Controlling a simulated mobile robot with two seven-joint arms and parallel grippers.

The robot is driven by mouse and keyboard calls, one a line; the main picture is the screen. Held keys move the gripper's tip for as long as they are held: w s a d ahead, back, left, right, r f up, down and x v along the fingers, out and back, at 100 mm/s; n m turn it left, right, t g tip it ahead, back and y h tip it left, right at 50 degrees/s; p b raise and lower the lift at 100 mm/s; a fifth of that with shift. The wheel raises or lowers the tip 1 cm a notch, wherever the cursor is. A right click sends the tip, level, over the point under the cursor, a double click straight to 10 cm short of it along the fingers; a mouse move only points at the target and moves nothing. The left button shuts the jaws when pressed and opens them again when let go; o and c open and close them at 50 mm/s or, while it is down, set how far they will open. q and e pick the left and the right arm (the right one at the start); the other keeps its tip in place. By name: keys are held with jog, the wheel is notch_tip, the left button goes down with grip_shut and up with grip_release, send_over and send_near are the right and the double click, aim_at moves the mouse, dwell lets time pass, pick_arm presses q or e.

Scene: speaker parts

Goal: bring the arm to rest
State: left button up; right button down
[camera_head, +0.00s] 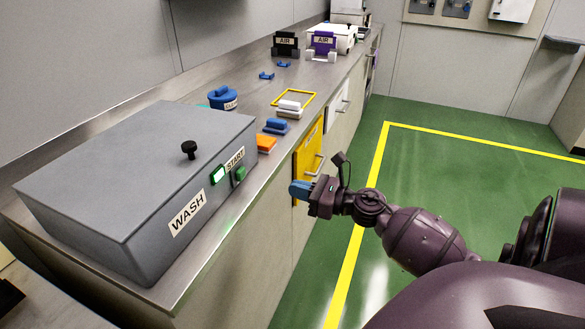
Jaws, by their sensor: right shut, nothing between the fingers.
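My right arm comes in from the lower right. Its gripper (300,190) has blue fingertips and is shut with nothing in it. It hangs over the green floor, in front of the yellow cabinet door (305,165) and beside the counter's front edge. It looks apart from the counter. My left gripper is not in view.
A grey WASH box (130,180) with a black knob and a lit green START switch stands on the steel counter (215,245). Small blue, white and orange parts (265,143) lie near the counter edge. The floor (440,170) is clear.

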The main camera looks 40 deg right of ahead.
pick_arm(q)
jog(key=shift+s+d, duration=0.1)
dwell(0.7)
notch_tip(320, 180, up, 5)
jog(key=p, duration=0.6)
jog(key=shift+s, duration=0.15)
pick_arm(e)
jog(key=s+a+f+n+g+h, duration=0.2)
jog(key=s+a+f+n, duration=0.2)
jog(key=s+n, duration=0.3)
jog(key=s+a+f+n+g+h, duration=0.1)
jog(key=s+a+f+n, duration=0.4)
jog(key=n, duration=0.9)
jog(key=s+a+f+n+g+h, duration=0.2)
jog(key=s+a+f+n+h, duration=0.2)
jog(key=s+n, duration=0.7)
jog(key=shift+a+f+g, duration=0.3)
jog(key=shift+a+f, duration=0.1)
jog(key=shift+a, duration=0.45)
